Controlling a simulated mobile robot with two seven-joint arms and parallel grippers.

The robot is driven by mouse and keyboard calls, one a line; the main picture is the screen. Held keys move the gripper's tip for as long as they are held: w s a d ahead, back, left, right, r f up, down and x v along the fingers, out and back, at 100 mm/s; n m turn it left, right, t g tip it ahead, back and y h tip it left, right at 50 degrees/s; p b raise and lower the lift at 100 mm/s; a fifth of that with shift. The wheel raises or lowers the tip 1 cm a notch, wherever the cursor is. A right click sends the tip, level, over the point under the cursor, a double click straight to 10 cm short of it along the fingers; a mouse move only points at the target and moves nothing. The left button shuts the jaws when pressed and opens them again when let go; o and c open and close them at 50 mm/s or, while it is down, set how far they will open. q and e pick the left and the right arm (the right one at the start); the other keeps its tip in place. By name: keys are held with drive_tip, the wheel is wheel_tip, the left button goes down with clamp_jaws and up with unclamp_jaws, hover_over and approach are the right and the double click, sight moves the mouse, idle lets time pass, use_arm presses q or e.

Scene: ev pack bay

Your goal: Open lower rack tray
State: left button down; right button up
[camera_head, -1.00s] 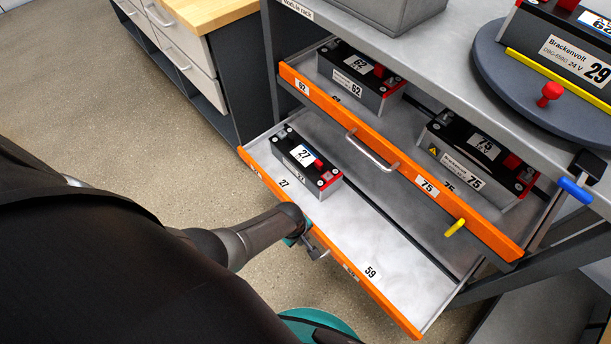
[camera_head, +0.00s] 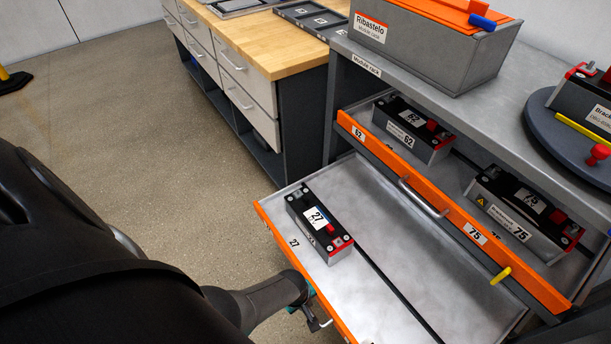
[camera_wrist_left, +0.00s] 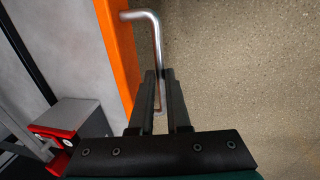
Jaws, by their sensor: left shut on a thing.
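The lower rack tray (camera_head: 385,300) is pulled out well past the upper tray, with its orange front edge facing the aisle. A battery module marked 27 (camera_head: 318,222) sits on it. My left gripper (camera_wrist_left: 160,98) is shut on the tray's silver bar handle (camera_wrist_left: 147,18), which shows between the fingers in the left wrist view. In the head view my left gripper (camera_head: 318,316) is at the orange front, partly hidden by my arm. My right gripper is not in view.
The upper tray (camera_head: 440,213), with modules 62 (camera_head: 412,128) and 75 (camera_head: 525,210), sticks out partway above the lower tray. A wood-topped drawer cabinet (camera_head: 265,45) stands left of the rack. The floor in front is clear.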

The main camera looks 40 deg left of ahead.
use_arm(q)
drive_tip(key=shift+s+d, duration=0.1)
drive_tip(key=shift+s, duration=0.05)
drive_tip(key=c, duration=0.9)
unclamp_jaws()
drive_tip(key=shift+r, duration=0.1)
drive_tip(key=r+p, duration=0.5)
drive_tip(key=s+r+p, duration=0.1)
drive_tip(key=r+p, duration=0.4)
drive_tip(key=s+a+r+p, duration=0.1)
drive_tip(key=r+p, duration=0.3)
drive_tip(key=p, duration=0.2)
drive_tip(key=shift+s+r, duration=0.2)
drive_tip(key=shift+r, duration=0.2)
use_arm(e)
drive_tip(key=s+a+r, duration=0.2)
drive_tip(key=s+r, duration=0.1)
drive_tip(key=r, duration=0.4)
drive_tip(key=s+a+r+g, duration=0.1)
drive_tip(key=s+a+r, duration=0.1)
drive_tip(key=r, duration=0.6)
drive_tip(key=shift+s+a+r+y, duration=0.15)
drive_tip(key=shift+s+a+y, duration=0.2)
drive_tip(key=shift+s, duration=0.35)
